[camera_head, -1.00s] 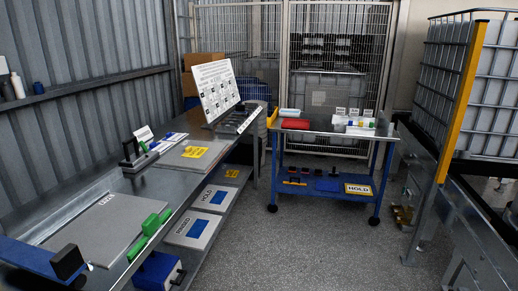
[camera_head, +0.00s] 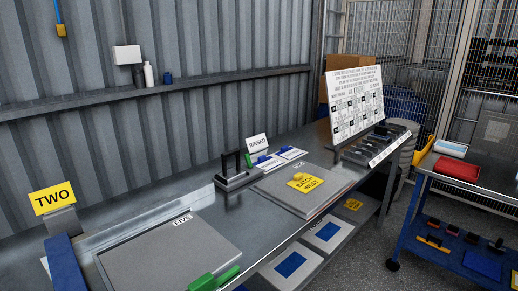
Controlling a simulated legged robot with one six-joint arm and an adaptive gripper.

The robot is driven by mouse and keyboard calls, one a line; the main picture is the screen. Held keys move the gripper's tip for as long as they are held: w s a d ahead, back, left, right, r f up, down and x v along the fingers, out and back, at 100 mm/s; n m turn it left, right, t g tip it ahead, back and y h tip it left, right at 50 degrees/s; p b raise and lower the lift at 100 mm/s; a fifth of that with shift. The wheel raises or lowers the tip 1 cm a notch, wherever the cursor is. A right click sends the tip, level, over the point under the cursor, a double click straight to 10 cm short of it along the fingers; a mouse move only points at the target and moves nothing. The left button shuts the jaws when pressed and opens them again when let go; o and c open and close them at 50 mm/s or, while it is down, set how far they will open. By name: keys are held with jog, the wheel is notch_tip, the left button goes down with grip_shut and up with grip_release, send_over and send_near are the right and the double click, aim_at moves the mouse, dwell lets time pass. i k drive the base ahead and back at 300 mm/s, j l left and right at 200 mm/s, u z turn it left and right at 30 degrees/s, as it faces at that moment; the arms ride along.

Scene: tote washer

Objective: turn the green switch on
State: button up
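A bright green handle-like part (camera_head: 213,281) lies along the front edge of a grey flat panel marked FIVE (camera_head: 165,250), low in the picture. Its lower end is cut by the frame edge. I cannot tell whether this green part is the switch, or whether it is on or off. No other green thing that looks like a switch shows clearly. My gripper is not in view.
A blue cart (camera_head: 440,215) stands right. Grey floor lies between.

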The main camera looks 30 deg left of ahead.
aim_at(248, 161)
jog(key=i+u, duration=0.35)
jog(key=i+l+u, duration=0.15)
jog(key=i+u, duration=0.25)
jog(key=i+l+u, duration=0.35)
jog(key=i, duration=0.2)
jog(key=i+l+u, duration=0.1)
jog(key=i+u, duration=0.3)
jog(key=i+l+u, duration=0.2)
jog(key=u, duration=0.2)
jog(key=i+l+u, duration=0.15)
jog(key=l, duration=0.15)
jog(key=i+l+u, duration=0.2)
jog(key=l, duration=0.15)
jog(key=i+l+u, duration=0.15)
jog(key=l, duration=0.2)
jog(key=k, duration=0.05)
